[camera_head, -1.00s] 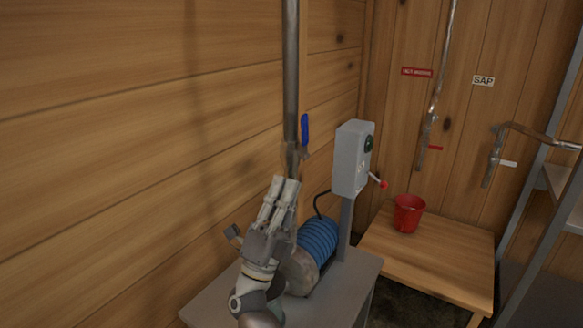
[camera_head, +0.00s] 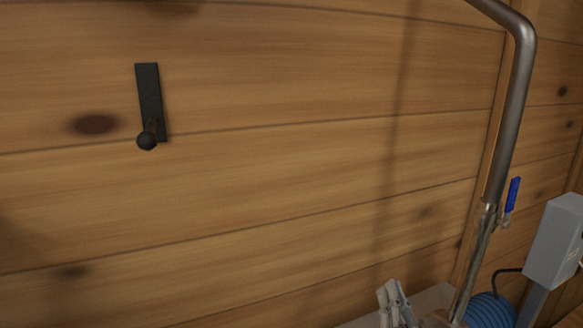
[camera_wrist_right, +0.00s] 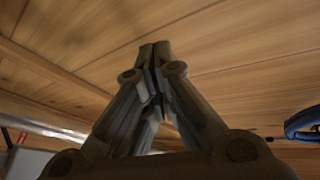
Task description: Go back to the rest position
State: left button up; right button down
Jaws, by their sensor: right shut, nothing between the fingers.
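My right gripper (camera_head: 391,294) shows at the bottom edge of the head view, right of the middle, in front of the plank wall and beside the grey stand top. Its fingers point up and are together, with nothing between them. In the right wrist view the shut fingertips (camera_wrist_right: 154,48) meet at the middle, with wood planks beyond. My left gripper is not in view.
A metal pipe (camera_head: 517,100) with a blue-handled valve (camera_head: 512,193) runs down the right side. A grey box (camera_head: 556,240) and a coiled blue hose (camera_head: 490,311) are at lower right. A black bracket with a knob (camera_head: 150,100) is on the wall at left.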

jog(key=s+a+f+n+g+y, duration=0.1)
jog(key=s+f+n+g, duration=0.15)
jog(key=f, duration=0.25)
jog(key=s+a+f+n+g+y, duration=0.1)
jog(key=s+a+f+g, duration=0.1)
jog(key=s+f+g, duration=0.3)
jog(key=s+d+f+n+g+h, duration=0.1)
jog(key=s+d+f+n+g, duration=0.1)
jog(key=s+f+g, duration=0.65)
jog(key=s+d+f+n+g+h, duration=0.15)
jog(key=s+f, duration=0.45)
jog(key=s, duration=0.8)
notch_tip(320, 180, down, 26)
jog(key=s+g, duration=0.1)
jog(key=g, duration=0.1)
jog(key=s+d+f+g, duration=0.1)
jog(key=s+d+f, duration=0.2)
jog(key=s+f, duration=1.2)
jog(key=shift+s+d+f, duration=0.15)
jog(key=shift+s+f, duration=0.1)
jog(key=shift+s, duration=0.65)
jog(key=shift+s, duration=0.15)
